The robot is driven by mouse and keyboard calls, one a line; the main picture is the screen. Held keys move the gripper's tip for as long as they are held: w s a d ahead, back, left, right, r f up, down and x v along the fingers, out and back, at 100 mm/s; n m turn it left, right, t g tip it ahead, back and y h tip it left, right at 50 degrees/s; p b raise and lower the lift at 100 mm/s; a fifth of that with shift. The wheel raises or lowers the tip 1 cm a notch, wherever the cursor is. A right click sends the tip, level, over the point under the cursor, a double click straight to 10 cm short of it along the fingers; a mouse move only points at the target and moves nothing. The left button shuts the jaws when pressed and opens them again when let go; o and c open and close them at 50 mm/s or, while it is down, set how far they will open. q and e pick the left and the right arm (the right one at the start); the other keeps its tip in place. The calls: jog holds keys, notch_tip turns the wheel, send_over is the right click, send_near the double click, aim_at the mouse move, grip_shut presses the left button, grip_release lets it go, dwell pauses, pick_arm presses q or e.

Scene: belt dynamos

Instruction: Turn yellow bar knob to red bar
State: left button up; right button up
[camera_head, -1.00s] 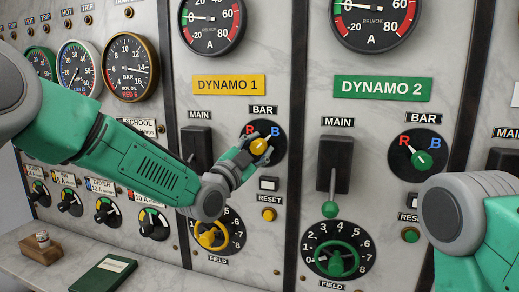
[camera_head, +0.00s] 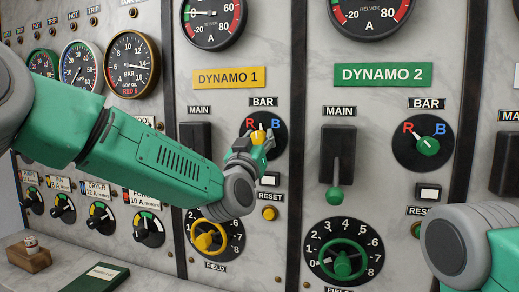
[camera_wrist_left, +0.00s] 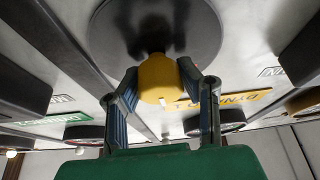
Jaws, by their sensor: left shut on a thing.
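The yellow bar knob (camera_head: 258,137) sits on a black round dial under the BAR label of the DYNAMO 1 panel. A red R (camera_head: 250,123) is at the dial's upper left and a blue B (camera_head: 276,125) at its upper right. My left gripper (camera_head: 259,142) is shut on this knob, with one finger on each side. In the left wrist view the knob (camera_wrist_left: 157,78) sits between the two fingers (camera_wrist_left: 158,84), and a small white mark shows on its edge. The fingers partly cover the knob in the head view, so its exact pointing is hard to tell. My right gripper is out of view.
A yellow field handwheel (camera_head: 207,237) and a yellow reset button (camera_head: 269,213) lie below the knob. The MAIN lever (camera_head: 196,143) is to its left. The DYNAMO 2 panel has a green bar knob (camera_head: 428,147). A ledge with a green book (camera_head: 96,280) runs below left.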

pick_arm(q)
jog(key=n+y, duration=0.1)
jog(key=n+y+b, duration=0.1)
jog(key=n, duration=0.3)
jog(key=shift+d+f+y, duration=0.1)
jog(key=shift+f+y, duration=0.2)
jog(key=shift+y, duration=0.1)
jog(key=shift+n+g+y+b, duration=0.2)
jog(key=shift+n+y, duration=0.45)
jog(key=shift+n, duration=0.8)
jog(key=shift+n+g+y+b, duration=0.1)
jog(key=shift+n+y+b, duration=0.4)
jog(key=shift+n, duration=0.95)
jog(key=shift+f+n, duration=0.1)
jog(key=shift+n, duration=0.2)
jog(key=o, duration=1.1)
jog(key=shift+o, duration=0.3)
jog(key=shift+r, duration=0.2)
